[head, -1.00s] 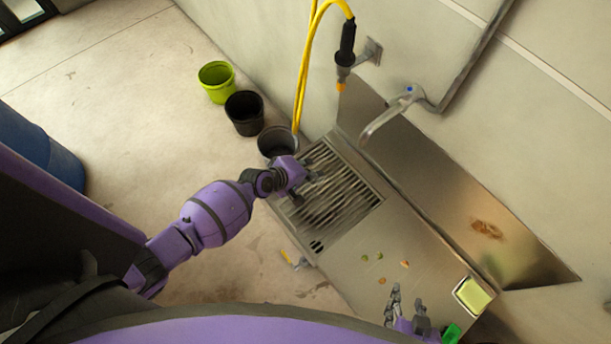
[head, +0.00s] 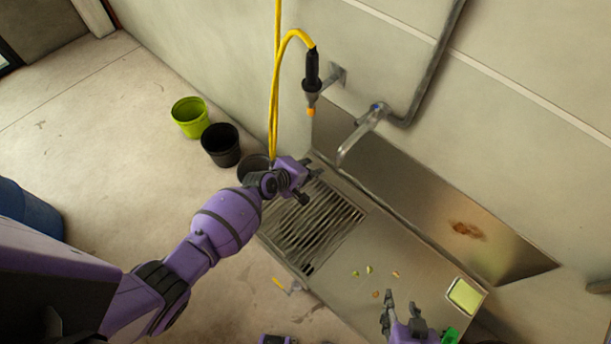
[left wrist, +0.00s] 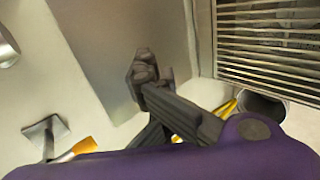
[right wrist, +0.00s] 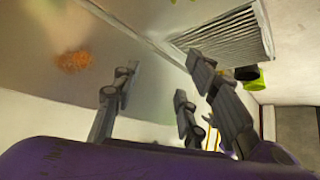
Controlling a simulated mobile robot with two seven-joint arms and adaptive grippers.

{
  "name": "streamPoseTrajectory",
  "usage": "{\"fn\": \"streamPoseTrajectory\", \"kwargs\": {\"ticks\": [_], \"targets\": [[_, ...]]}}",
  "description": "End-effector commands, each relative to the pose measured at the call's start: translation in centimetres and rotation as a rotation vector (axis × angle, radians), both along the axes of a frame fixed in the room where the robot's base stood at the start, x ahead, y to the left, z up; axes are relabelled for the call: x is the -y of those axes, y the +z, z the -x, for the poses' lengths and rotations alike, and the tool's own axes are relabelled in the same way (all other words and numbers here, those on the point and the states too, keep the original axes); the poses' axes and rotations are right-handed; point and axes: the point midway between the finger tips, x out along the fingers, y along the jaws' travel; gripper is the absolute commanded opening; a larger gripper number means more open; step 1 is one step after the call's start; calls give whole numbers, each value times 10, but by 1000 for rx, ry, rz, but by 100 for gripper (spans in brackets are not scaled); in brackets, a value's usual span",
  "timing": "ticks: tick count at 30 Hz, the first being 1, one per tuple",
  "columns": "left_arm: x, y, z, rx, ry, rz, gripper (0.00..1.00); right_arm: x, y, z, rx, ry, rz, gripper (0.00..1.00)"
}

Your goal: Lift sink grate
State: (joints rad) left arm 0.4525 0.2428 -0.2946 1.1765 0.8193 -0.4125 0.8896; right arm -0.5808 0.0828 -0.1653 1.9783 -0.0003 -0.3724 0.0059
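The sink grate (head: 322,222), a slatted metal panel, lies in the steel sink counter (head: 415,270) at its left end. It also shows in the left wrist view (left wrist: 270,40) and the right wrist view (right wrist: 225,35). My left gripper (head: 310,186) is over the grate's far upper corner, its fingers spread and nothing between them. In the left wrist view its fingers (left wrist: 155,75) show apart from the slats; the exact height is unclear. My right gripper (head: 402,303) is open and empty over the counter's near right part.
A faucet (head: 360,132) and a hanging sprayer (head: 312,75) with yellow hose are near the grate's far side. Green (head: 190,115) and black (head: 221,144) buckets stand on the floor. Several food bits (head: 370,269) and a yellow-green sponge (head: 465,295) lie on the counter.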

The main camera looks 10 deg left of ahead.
Motion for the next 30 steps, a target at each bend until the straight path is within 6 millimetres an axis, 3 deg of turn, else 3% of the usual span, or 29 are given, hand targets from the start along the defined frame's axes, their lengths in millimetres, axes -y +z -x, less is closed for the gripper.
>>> {"fn": "streamPoseTrajectory", "kwargs": {"ticks": [21,30], "targets": [[38,17,-55,30,0,24,0,4,-11,8,-12,-5,7,40],[46,22,-69,38,1,28,0,3,-11,4,-5,-7,5,40]]}}
